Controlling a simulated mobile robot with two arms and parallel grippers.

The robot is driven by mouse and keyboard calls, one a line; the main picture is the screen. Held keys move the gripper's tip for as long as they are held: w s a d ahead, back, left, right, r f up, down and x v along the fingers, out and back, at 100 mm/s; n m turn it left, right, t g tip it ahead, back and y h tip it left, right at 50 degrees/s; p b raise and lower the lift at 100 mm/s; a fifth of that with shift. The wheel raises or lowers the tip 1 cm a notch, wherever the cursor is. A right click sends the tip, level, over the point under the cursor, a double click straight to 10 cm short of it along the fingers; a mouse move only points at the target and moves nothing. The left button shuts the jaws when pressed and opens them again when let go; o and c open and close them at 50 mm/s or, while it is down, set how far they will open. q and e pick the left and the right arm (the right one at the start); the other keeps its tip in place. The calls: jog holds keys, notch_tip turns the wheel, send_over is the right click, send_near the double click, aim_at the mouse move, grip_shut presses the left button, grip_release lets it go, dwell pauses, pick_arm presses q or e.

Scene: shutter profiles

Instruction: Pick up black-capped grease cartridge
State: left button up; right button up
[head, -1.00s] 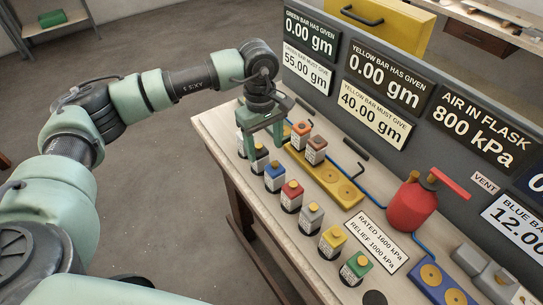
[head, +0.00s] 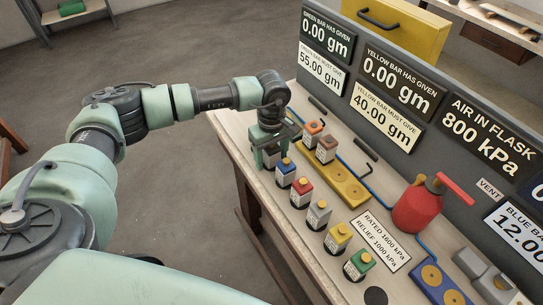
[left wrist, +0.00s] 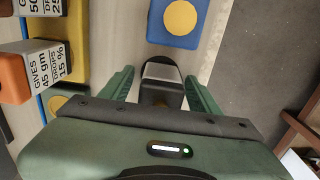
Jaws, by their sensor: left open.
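The black-capped grease cartridge (left wrist: 161,92) stands between the two green fingers of my left gripper (left wrist: 158,84) in the left wrist view. The fingers are open, one on each side of it; I cannot tell whether either touches it. In the head view the left gripper (head: 268,150) is low over the far end of the front row of cartridges and hides most of the black-capped one. The blue-capped cartridge (head: 286,171) stands just beside it, and its blue top shows in the left wrist view (left wrist: 180,22). My right gripper is not in view.
Red (head: 301,191), grey, yellow (head: 338,237) and green-capped cartridges continue the row nearer me. Orange (head: 314,130) and brown-capped (head: 327,149) ones stand by the yellow bar (head: 347,187). A red flask (head: 416,208) stands right, before the sign panel.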

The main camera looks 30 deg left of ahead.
pick_arm(q)
grip_shut()
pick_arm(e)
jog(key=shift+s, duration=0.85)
pick_arm(q)
jog(key=shift+r, duration=0.1)
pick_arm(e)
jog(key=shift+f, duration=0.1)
pick_arm(q)
jog(key=shift+w+r, duration=0.1)
jog(key=shift+r, duration=0.4)
notch_tip(320, 180, up, 19)
jog(key=b, duration=0.4)
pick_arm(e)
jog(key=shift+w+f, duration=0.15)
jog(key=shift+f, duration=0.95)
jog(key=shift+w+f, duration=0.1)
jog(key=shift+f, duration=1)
